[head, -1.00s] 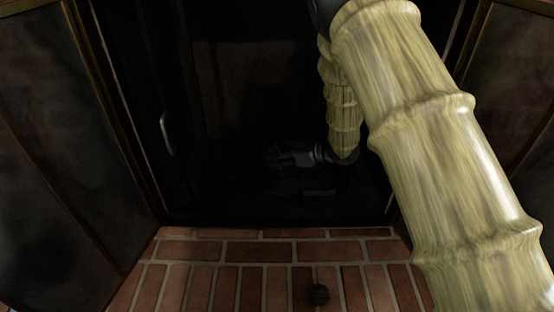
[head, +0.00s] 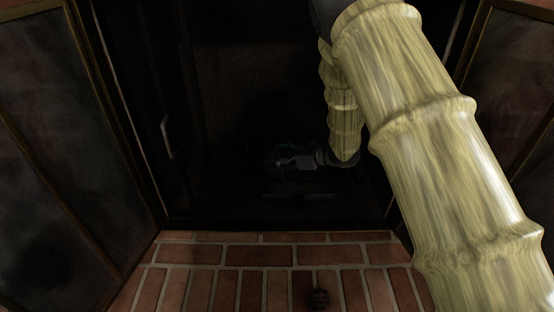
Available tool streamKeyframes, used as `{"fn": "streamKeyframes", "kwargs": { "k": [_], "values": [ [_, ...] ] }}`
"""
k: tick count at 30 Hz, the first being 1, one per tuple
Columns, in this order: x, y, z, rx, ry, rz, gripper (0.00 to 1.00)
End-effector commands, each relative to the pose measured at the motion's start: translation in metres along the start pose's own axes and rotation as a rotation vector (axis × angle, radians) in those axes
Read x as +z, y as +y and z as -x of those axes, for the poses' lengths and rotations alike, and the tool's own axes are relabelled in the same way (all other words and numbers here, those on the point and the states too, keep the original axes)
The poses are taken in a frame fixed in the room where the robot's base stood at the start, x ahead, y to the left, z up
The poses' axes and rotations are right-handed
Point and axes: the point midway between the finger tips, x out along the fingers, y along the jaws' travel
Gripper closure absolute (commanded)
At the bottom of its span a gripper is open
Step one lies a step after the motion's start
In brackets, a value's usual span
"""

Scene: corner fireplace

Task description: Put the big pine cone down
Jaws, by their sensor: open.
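My gripper (head: 272,159) is inside the dark fireplace opening, pointing left, at the end of my pale arm. Its jaws are open, but the fingertips are hard to make out in the shadow. I cannot make out a big pine cone at or near the jaws; the dark may hide it.
The brick hearth (head: 255,254) runs across the front and is mostly clear. Folded dark door panels stand at the left (head: 65,150) and right (head: 510,110). A metal handle (head: 167,138) is on the left. A faint grey bar (head: 300,196) shows below my gripper.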

Motion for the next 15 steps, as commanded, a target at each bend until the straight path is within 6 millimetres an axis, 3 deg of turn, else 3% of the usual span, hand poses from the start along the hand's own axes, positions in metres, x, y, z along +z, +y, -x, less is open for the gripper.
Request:
{"fn": "streamKeyframes", "kwargs": {
  "k": [15],
  "values": [
    [-0.003, 0.001, 0.091, 0.002, -0.001, -0.004, 0.28]
  ]
}}
